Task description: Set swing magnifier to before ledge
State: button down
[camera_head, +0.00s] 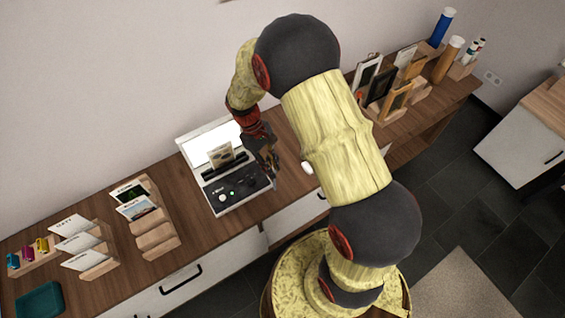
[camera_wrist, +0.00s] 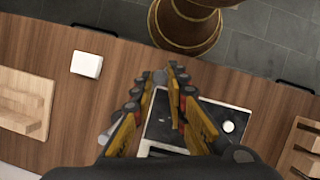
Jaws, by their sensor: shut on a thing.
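The lit viewer (camera_head: 222,197) stands on the wooden counter, with a bright white panel at its back and a dark control panel in front. A small card (camera_head: 220,153) stands on its dark ledge (camera_head: 224,166) before the bright panel. My gripper (camera_head: 270,168) is at the viewer's right side, low over the control panel's edge. In the wrist view its fingers (camera_wrist: 161,82) are closed around a small greyish part, apparently the swing magnifier (camera_wrist: 160,76). The fingers and arm hide most of the magnifier, and its lens cannot be made out clearly. The control panel shows beside the fingers (camera_wrist: 205,113).
A white block (camera_head: 307,167) lies right of the viewer; it also shows in the wrist view (camera_wrist: 87,64). Wooden card racks (camera_head: 158,238) stand to the left. Frames and bottles in wooden holders (camera_head: 400,95) stand to the right. Bare counter lies around the white block.

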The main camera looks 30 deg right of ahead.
jog(key=w+a+m+y+p, duration=0.1)
jog(key=w+a+m+y, duration=0.1)
jog(key=w+a+m, duration=0.2)
jog(key=w+a+m+t+y+p, duration=0.1)
jog(key=w+a+m+y, duration=0.1)
jog(key=w+m, duration=0.6)
jog(key=shift+w+a+m, duration=0.3)
jog(key=shift+w+a, duration=0.4)
jog(key=shift+a, duration=0.2)
jog(key=c, duration=1.9)
grip_release()
jog(key=shift+w, duration=0.1)
jog(key=shift+o, duration=0.8)
jog(key=shift+y, duration=0.3)
jog(key=v, duration=1.2)
